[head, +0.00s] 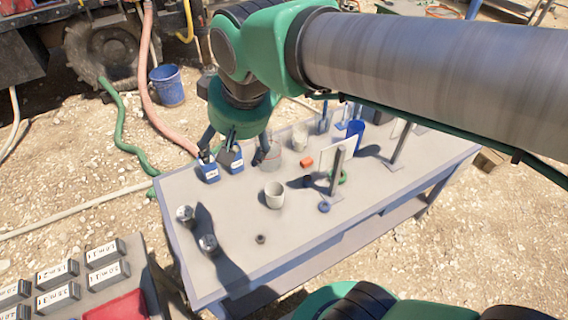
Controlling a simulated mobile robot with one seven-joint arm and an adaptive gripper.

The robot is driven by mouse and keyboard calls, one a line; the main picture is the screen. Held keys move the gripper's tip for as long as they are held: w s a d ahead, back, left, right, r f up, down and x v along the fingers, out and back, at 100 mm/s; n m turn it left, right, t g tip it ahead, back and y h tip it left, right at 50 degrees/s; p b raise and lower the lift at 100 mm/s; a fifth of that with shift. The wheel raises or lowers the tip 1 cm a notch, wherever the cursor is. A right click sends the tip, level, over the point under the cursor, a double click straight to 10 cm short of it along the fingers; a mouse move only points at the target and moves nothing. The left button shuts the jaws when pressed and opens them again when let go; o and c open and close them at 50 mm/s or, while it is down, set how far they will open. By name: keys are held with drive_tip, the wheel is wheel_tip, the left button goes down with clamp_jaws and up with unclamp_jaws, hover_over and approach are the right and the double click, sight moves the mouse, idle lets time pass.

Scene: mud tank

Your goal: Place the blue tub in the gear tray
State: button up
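My gripper (234,154) points down over the far left part of the grey table, its two fingers spread wide. Between and below the fingers is a small blue container (236,166) with a white label and dark items sticking out of its top. A similar labelled blue container (209,173) stands just left of it, by the left finger. A taller blue cup-like tub (355,136) stands further right on the table, clear of my gripper. I cannot tell for sure which of these is the blue tub. I cannot pick out a gear tray with certainty.
On the table (310,245) are a white cup (274,195), two metal cans, a clear beaker (270,157), an orange block (307,163) and upright dark stands (337,172). A grey surface with labelled boxes (58,275) is lower left. A blue bucket (167,86) stands on gravel.

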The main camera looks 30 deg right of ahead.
drive_tip(key=s+d+f+m+h, duration=0.1)
drive_tip(key=s+d+f, duration=0.1)
drive_tip(key=s+d, duration=0.5)
drive_tip(key=shift+s+d+f+t, duration=0.3)
drive_tip(key=shift+s+f+t, duration=0.1)
drive_tip(key=shift+s, duration=0.85)
wheel_tip(320, 180, down, 6)
drive_tip(key=b, duration=0.6)
